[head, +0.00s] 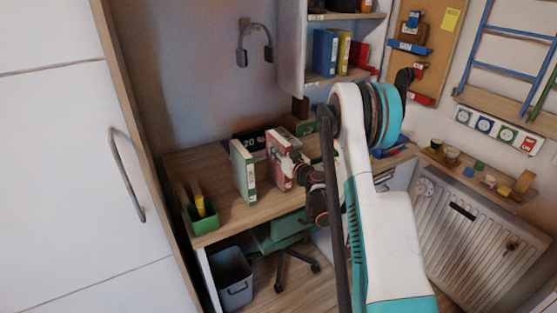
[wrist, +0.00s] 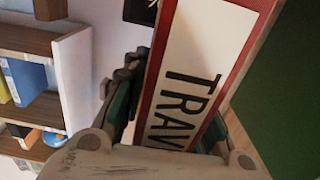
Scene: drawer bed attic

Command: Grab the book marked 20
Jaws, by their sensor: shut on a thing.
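A red book (head: 279,160) stands upright on the desk, with a white label on its spine. In the wrist view the red book (wrist: 200,70) fills the middle, its label reading "TRAV" and the rest hidden. My gripper (head: 294,170) is at the right side of this book, and in the wrist view my gripper's fingers (wrist: 168,118) lie on either side of it, shut on it. A green book (head: 243,171) with a pale spine stands to its left. A dark panel (head: 250,142) behind them shows "20"; I cannot make out a 20 on the red book.
The desk (head: 225,212) has bare room in front of the books. A green pen holder (head: 203,218) stands at its left end. A shelf unit (head: 292,60) with books hangs above. A green chair (head: 280,235) and a grey bin (head: 233,280) are below.

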